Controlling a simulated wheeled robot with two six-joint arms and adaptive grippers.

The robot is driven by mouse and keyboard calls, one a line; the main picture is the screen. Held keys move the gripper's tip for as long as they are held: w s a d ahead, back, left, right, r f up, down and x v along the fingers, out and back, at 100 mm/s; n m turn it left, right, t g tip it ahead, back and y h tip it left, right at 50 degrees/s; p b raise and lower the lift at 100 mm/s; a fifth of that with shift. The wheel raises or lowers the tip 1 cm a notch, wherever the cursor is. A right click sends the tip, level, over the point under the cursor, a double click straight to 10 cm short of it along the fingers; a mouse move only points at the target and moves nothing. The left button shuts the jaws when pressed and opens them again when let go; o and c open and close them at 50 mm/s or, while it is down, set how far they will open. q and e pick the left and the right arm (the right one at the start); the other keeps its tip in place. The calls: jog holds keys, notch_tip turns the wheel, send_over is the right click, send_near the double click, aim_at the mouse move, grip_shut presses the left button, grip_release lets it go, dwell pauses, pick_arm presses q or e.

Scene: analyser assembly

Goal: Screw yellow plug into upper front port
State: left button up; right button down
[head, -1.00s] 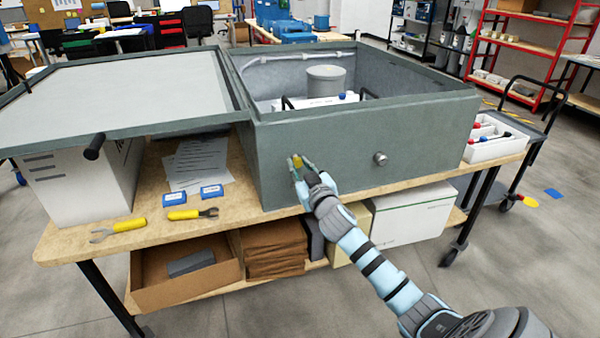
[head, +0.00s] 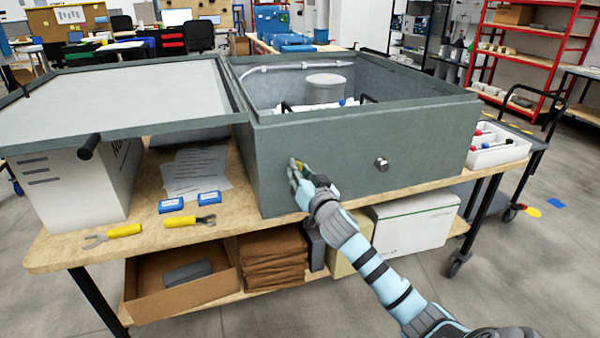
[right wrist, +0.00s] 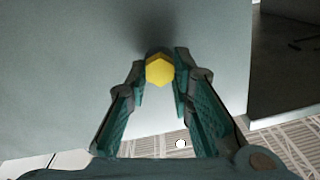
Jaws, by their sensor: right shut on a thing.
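The yellow plug (head: 298,164) is at the front wall of the grey analyser box (head: 345,160), left of the middle. In the right wrist view the plug's yellow hexagonal head (right wrist: 160,70) sits between the fingertips, against the grey wall. My right gripper (head: 297,170) is shut on the plug; it also shows in the right wrist view (right wrist: 160,76). The port behind the plug is hidden, so how deep the plug sits cannot be told. A silver round fitting (head: 381,164) is on the same wall to the right. My left gripper is not in view.
The box's open lid (head: 120,95) extends left with a black handle (head: 88,147). Yellow-handled wrenches (head: 125,230), blue small boxes (head: 171,205) and papers (head: 195,172) lie on the wooden table (head: 70,250). A white bin (head: 497,154) with coloured plugs stands at the right end.

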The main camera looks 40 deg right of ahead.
jog(key=m+b, duration=0.3)
jog(key=m, duration=0.3)
jog(key=c, duration=1.3)
grip_release()
jog(key=v, duration=0.7)
jog(key=shift+a+r+p, duration=0.1)
jog(key=shift+p, duration=0.3)
